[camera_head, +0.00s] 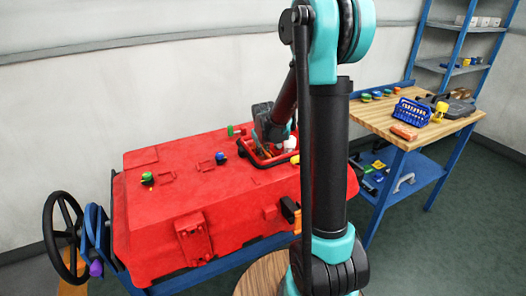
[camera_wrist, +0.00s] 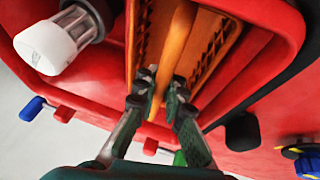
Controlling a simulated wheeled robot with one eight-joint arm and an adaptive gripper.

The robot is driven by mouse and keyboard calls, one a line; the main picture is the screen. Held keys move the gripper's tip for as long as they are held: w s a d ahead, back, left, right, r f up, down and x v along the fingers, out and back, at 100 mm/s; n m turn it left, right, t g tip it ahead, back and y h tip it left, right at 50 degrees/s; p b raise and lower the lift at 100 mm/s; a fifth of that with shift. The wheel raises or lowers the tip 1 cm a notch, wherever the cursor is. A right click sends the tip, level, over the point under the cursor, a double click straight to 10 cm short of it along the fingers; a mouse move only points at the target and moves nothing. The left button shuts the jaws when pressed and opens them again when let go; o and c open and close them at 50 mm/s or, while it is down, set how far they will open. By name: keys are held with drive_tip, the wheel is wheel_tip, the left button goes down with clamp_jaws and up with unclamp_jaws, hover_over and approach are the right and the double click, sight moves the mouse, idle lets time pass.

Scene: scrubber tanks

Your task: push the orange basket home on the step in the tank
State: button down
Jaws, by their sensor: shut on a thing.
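The orange basket (camera_wrist: 215,45) is inside the opening of the red tank (camera_head: 185,200), between its walls. In the wrist view its mesh side and a long orange bar, its handle, show. My gripper (camera_wrist: 158,97) is shut on this bar, one dark finger on each side of it. In the head view my gripper (camera_head: 268,138) reaches down into the opening, whose red rim (camera_head: 257,164) surrounds it. The step and the basket's underside are hidden, so I cannot tell whether the basket sits flush.
A white and black cylindrical part (camera_wrist: 52,46) sits beside the basket in the opening. Green (camera_head: 147,178) and blue (camera_head: 220,157) knobs stand on the tank top. A wooden bench (camera_head: 385,122) with a blue basket (camera_head: 412,112) stands at right.

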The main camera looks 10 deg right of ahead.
idle(0.8)
drive_tip(key=c, duration=1)
unclamp_jaws()
drive_tip(key=shift+c, duration=0.2)
drive_tip(key=shift+v, duration=2.3)
drive_tip(key=shift+r, duration=2.5)
